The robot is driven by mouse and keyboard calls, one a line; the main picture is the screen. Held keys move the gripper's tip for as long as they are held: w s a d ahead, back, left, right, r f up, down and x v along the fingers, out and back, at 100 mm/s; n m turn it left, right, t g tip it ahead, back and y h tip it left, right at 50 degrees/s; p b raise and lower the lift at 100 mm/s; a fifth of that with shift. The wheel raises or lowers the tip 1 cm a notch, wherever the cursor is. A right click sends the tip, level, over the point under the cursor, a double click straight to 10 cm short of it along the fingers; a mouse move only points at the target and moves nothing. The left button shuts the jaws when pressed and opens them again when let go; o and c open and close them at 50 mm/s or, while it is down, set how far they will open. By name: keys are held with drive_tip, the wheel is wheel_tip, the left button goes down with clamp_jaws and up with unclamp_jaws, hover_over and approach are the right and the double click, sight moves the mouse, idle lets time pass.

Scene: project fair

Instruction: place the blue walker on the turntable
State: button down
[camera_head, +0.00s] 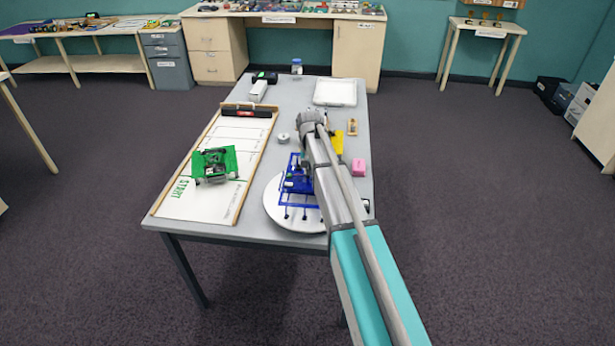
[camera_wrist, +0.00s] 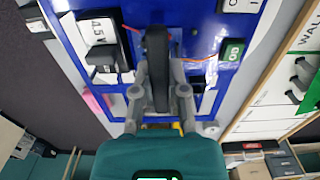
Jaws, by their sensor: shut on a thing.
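The blue walker (camera_head: 298,188) is a blue plate frame with thin legs. In the head view it is over the round white turntable (camera_head: 298,227) at the table's near end. I cannot tell whether its feet touch the disc. In the wrist view the walker's blue plate (camera_wrist: 195,40) fills the top, with a box marked 4.5V and wires on it. My gripper (camera_wrist: 158,75) is shut on a dark upright part of the walker. In the head view my arm partly hides the walker's right side and the turntable's right edge.
A white track board (camera_head: 222,140) with a green-and-black vehicle (camera_head: 214,165) lies left of the turntable. A pink block (camera_head: 358,167), a yellow item (camera_head: 338,142) and a small round grey item (camera_head: 283,138) are nearby. A white tray (camera_head: 335,92) sits at the far end.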

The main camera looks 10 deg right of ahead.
drive_tip(key=shift+f+b, duration=0.4)
drive_tip(key=shift+f, duration=0.25)
drive_tip(key=c, duration=0.7)
unclamp_jaws()
drive_tip(key=shift+o, duration=0.2)
drive_tip(key=shift+r, duration=0.1)
wheel_tip(320, 180, up, 12)
drive_tip(key=p, duration=1.2)
drive_tip(key=shift+s, duration=0.1)
